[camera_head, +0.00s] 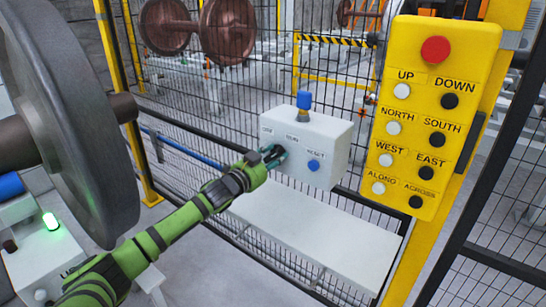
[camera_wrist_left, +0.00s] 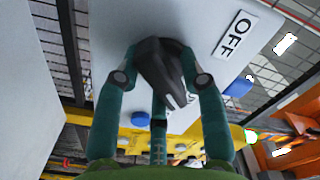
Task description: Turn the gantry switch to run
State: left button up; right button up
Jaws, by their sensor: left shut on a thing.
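A white switch box (camera_head: 322,146) is mounted at the mesh fence, with a blue lamp (camera_head: 304,100) on top and a blue button (camera_head: 313,165) under a RESET label. My left gripper (camera_head: 273,156) is at the left of its front face and covers the switch in the head view. In the left wrist view, the dark switch knob (camera_wrist_left: 163,68) sits between the fingers of my left gripper (camera_wrist_left: 160,85), which is shut on it. An OFF label (camera_wrist_left: 235,36) shows to the right of the knob. Another label is mostly hidden behind the knob and finger. My right gripper is not in view.
A yellow pendant panel (camera_head: 412,115) with a red button and several direction buttons stands right of the box. A large grey wheel (camera_head: 75,110) is at the left, close to my left arm. A white ledge (camera_head: 310,235) lies below the box.

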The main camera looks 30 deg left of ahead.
pick_arm(q)
jog(key=shift+d+f, duration=0.15)
jog(key=shift+f, duration=0.1)
jog(key=o, duration=1)
jog(key=shift+c, duration=0.2)
jog(key=shift+s, duration=0.45)
jog(key=s, duration=1.1)
jog(key=shift+a, duration=0.4)
